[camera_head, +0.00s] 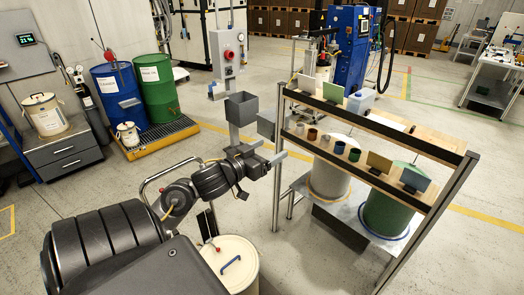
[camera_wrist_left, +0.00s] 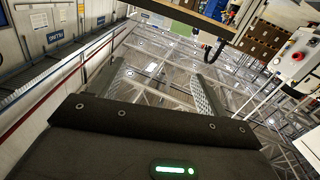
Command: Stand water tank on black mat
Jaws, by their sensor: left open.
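A pale bluish box-shaped container (camera_head: 362,100) stands at the far end of the rack's upper shelf; it may be the water tank, but it is too small to be sure. A dark flat panel (camera_head: 340,228) shows low between the drums under the rack; I cannot tell whether it is the black mat. My left gripper (camera_head: 274,152) is in front of the rack's left post. In the left wrist view its two fingers (camera_wrist_left: 160,80) are wide apart with nothing between them. My right gripper is not in view.
The rack (camera_head: 440,215) carries cups and small panels. A white drum (camera_head: 328,175) and a green drum (camera_head: 388,213) stand beneath it. A lidded cream drum (camera_head: 232,262) stands below my left arm. Blue (camera_head: 118,95) and green (camera_head: 156,85) drums stand at the left. Open floor lies between.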

